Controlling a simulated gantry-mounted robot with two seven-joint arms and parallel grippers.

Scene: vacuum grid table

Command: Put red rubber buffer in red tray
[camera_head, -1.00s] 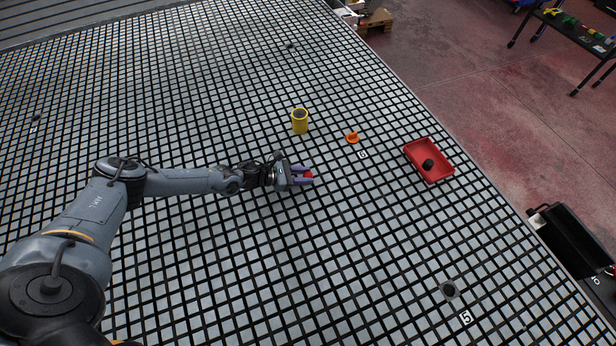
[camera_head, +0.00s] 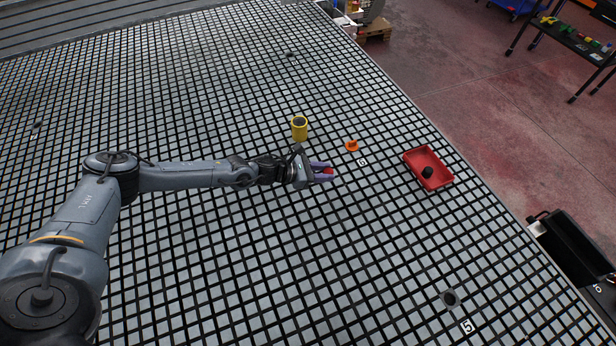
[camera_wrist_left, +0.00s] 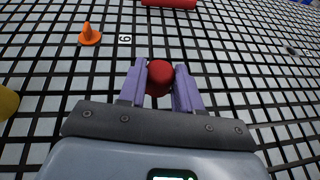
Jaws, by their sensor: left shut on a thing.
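The red rubber buffer (camera_wrist_left: 159,76) is a small red round piece between the two purple fingers of my left gripper (camera_wrist_left: 160,88) in the left wrist view. In the head view my left gripper (camera_head: 322,172) is shut on the buffer (camera_head: 328,171), which is mostly hidden by the fingers. The tray's edge shows at the top of the left wrist view (camera_wrist_left: 168,3). My right gripper is not in view.
A yellow cylinder (camera_head: 299,130) stands just behind the gripper. A black bin (camera_head: 570,248) is beyond the table's right edge. The grid between gripper and tray is mostly clear.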

